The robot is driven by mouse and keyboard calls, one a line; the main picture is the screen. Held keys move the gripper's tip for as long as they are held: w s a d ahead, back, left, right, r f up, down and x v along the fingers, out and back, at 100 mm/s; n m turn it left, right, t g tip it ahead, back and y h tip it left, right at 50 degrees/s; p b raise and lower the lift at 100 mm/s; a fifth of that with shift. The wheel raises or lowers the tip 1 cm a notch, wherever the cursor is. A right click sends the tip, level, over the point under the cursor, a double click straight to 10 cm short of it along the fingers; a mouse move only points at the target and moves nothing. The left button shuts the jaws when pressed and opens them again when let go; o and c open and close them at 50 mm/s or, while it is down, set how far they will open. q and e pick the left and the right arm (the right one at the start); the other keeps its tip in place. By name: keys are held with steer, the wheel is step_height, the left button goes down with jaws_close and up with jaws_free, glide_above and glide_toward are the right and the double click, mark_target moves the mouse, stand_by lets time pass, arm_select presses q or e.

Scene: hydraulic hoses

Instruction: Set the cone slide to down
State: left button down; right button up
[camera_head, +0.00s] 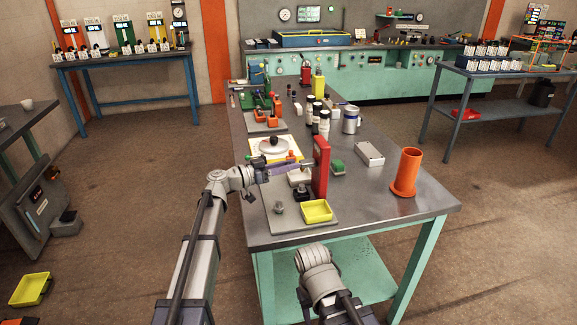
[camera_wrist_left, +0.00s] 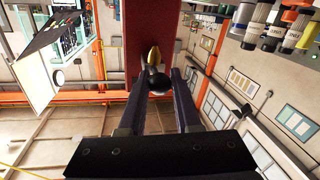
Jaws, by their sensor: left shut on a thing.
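A red upright stand (camera_head: 321,168) rises from a grey plate (camera_head: 287,222) near the front of the workbench. In the left wrist view its red face (camera_wrist_left: 150,22) fills the top middle. A brass-coloured cone tip (camera_wrist_left: 154,57) and a dark round part (camera_wrist_left: 153,80) show in front of it, between my fingers. My left gripper (camera_head: 299,168) reaches the stand from the left and is shut on this cone slide part. The fingers (camera_wrist_left: 157,78) hide some of it, and I cannot read the slide's height. My right gripper is out of view.
A yellow tray (camera_head: 317,211) sits by the stand's foot. A white balance-like device (camera_head: 273,147) lies behind my left gripper. A green block (camera_head: 338,167), a grey box (camera_head: 369,154) and an orange cylinder (camera_head: 406,172) stand to the right. Free bench top lies between them.

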arm_select(q)
step_height(320, 180, down, 5)
steer(key=b, duration=0.4)
steer(key=shift+r, duration=0.1)
steer(key=c, duration=0.6)
jaws_free()
steer(key=shift+a, duration=0.1)
steer(key=v, duration=0.7)
steer(key=shift+s+a, duration=0.25)
steer(key=shift+a, duration=0.05)
